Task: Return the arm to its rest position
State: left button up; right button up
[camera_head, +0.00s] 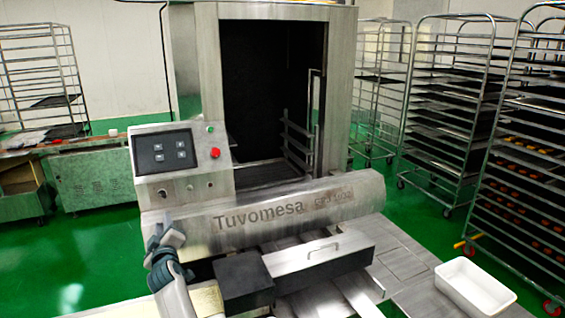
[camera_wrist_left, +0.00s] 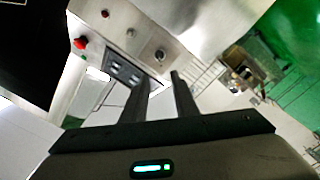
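My left gripper (camera_head: 163,236) is at the lower left of the head view, in front of the machine's control side and below the control panel. In the left wrist view its two dark fingers (camera_wrist_left: 160,82) stand apart with a clear gap and nothing between them. The control panel (camera_head: 164,151) has a dark keypad and a red button (camera_head: 215,153). The panel also shows beyond the fingers in the left wrist view (camera_wrist_left: 124,70), with the red button (camera_wrist_left: 80,43) at upper left. My right gripper is in neither view.
A white bin (camera_head: 474,284) sits at lower right. Wheeled racks (camera_head: 455,95) stand at right. Green floor (camera_head: 105,265) is open at left.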

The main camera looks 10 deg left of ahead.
pick_arm(q)
jog(key=s+d+f+m+g+h, duration=0.3)
jog(key=s+d+f+m, duration=0.35)
jog(key=s+f, duration=0.5)
jog(key=s+d+f+m+g+h, duration=0.2)
jog(key=s+d+f+m+h, duration=0.4)
jog(key=s, duration=0.8)
jog(key=s+d+f+m+g, duration=0.2)
jog(key=s+d+f, duration=0.15)
jog(key=s, duration=0.65)
jog(key=s+d+f+m+g, duration=0.1)
jog(key=s+d+f+g, duration=0.15)
jog(key=s+d, duration=0.45)
jog(key=s+d+f+m+g, duration=0.2)
jog(key=s+g, duration=0.1)
jog(key=s, duration=0.9)
notch_tip(320, 180, down, 30)
jog(key=b, duration=0.3)
jog(key=s+a+f+g+b, duration=0.1)
jog(key=s+f+b, duration=0.1)
jog(key=s+f, duration=0.7)
jog(key=s+a+f+g+b, duration=0.1)
jog(key=s+a+f+b, duration=0.1)
jog(key=s+f, duration=0.8)
notch_tip(320, 180, down, 4)
jog(key=shift+a+r, duration=0.2)
jog(key=shift+a, duration=0.05)
jog(key=shift+d, duration=0.1)
